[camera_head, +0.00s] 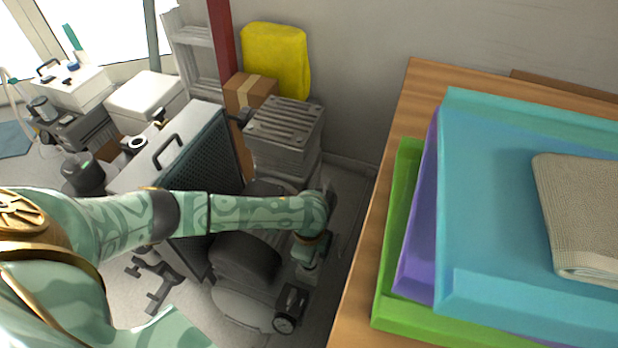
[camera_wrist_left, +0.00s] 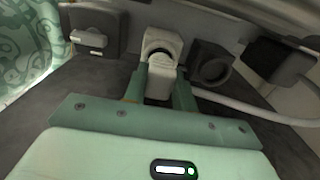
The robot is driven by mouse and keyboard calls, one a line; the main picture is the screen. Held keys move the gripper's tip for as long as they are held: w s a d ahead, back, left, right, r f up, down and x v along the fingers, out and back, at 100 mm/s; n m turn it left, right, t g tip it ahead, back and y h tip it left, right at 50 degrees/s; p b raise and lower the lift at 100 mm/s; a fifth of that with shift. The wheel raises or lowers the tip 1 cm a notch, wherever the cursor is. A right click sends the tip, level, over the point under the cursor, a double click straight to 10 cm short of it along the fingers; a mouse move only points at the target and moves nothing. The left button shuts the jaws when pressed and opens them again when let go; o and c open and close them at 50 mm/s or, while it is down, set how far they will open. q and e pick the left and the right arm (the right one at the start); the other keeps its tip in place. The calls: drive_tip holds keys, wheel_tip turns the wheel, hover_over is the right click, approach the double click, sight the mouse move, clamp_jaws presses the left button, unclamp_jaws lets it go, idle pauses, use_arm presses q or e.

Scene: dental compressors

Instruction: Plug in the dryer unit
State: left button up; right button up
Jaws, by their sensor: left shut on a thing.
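My left arm comes in from the left in the head view and reaches down beside the compressor machinery. My left gripper (camera_head: 308,268) is low there, its fingertips hard to make out. In the left wrist view my left gripper (camera_wrist_left: 160,88) is shut on a white plug (camera_wrist_left: 161,68) between its two green fingers. The plug's far end is at a pale rounded piece; I cannot tell if it is seated in a socket. A dark ring-shaped socket (camera_wrist_left: 212,66) is just right of the plug, apart from it. I cannot tell surely which machine is the dryer unit. My right gripper is out of view.
A dark box with a white switch (camera_wrist_left: 90,38) is left of the plug, and a pale cable (camera_wrist_left: 255,111) runs right. A perforated cabinet (camera_head: 190,150), a ribbed grey unit (camera_head: 284,128) and a gauge (camera_head: 284,325) crowd the arm. A wooden table (camera_head: 362,285) with trays bounds the right.

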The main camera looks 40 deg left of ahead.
use_arm(q)
drive_tip(key=shift+f, duration=0.15)
drive_tip(key=shift+f+b, duration=0.5)
drive_tip(key=shift+f, duration=0.4)
drive_tip(key=o, duration=1.1)
drive_tip(key=shift+r, duration=0.1)
drive_tip(key=shift+c, duration=0.2)
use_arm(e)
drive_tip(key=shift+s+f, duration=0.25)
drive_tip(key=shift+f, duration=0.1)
use_arm(q)
wheel_tip(320, 180, up, 8)
drive_tip(key=p, duration=0.5)
drive_tip(key=shift+w, duration=0.15)
wheel_tip(320, 180, up, 8)
drive_tip(key=p, duration=0.5)
drive_tip(key=shift+r, duration=0.15)
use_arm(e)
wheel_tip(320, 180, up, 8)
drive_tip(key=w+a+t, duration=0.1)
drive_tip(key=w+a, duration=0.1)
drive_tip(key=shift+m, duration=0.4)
